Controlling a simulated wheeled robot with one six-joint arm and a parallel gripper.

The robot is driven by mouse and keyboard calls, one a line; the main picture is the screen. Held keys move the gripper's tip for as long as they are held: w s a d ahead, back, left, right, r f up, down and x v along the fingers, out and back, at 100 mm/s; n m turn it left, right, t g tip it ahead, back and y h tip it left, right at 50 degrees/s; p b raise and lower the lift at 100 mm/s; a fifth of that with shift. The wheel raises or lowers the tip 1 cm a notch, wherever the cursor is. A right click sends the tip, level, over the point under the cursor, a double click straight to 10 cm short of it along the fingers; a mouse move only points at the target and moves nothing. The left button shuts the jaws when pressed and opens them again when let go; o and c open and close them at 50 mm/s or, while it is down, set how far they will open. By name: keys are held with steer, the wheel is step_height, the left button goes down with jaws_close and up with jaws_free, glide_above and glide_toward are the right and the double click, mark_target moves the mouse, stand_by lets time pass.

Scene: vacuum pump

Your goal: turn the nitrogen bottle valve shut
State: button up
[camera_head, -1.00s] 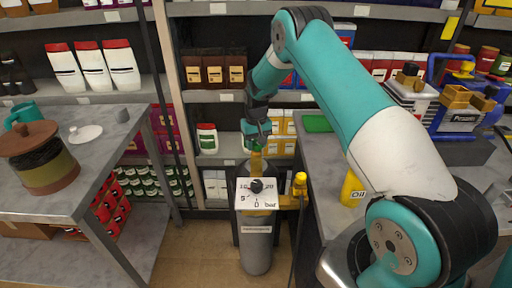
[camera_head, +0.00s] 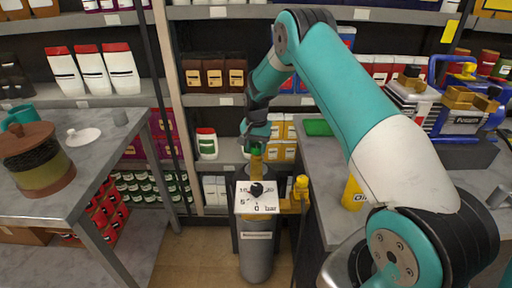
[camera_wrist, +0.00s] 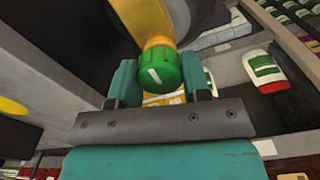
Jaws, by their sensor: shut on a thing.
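The nitrogen bottle (camera_head: 257,258) is a grey cylinder standing upright on the floor between the two tables. Its brass neck carries a green valve knob (camera_wrist: 160,70) with a white mark on top; the knob also shows small in the head view (camera_head: 256,150). My gripper (camera_wrist: 158,82) is at the knob, with one teal finger on each side, shut on it. In the head view my gripper (camera_head: 256,142) comes down over the top of the bottle and partly hides the knob. A white gauge plate marked in bar (camera_head: 257,199) with a black knob sits in front of the neck.
A yellow fitting (camera_head: 301,187) sticks out right of the gauge. A grey table (camera_head: 100,165) with a lidded jar stands left; a counter (camera_head: 325,165) with a yellow oil bottle stands right. Stocked shelves (camera_head: 215,100) are close behind.

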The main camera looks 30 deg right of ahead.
mark_target(256, 145)
steer(key=shift+w+r, duration=0.1)
steer(key=o, duration=0.9)
step_height(256, 145, up, 17)
steer(key=shift+r+b, duration=0.2)
steer(key=shift+b, duration=1)
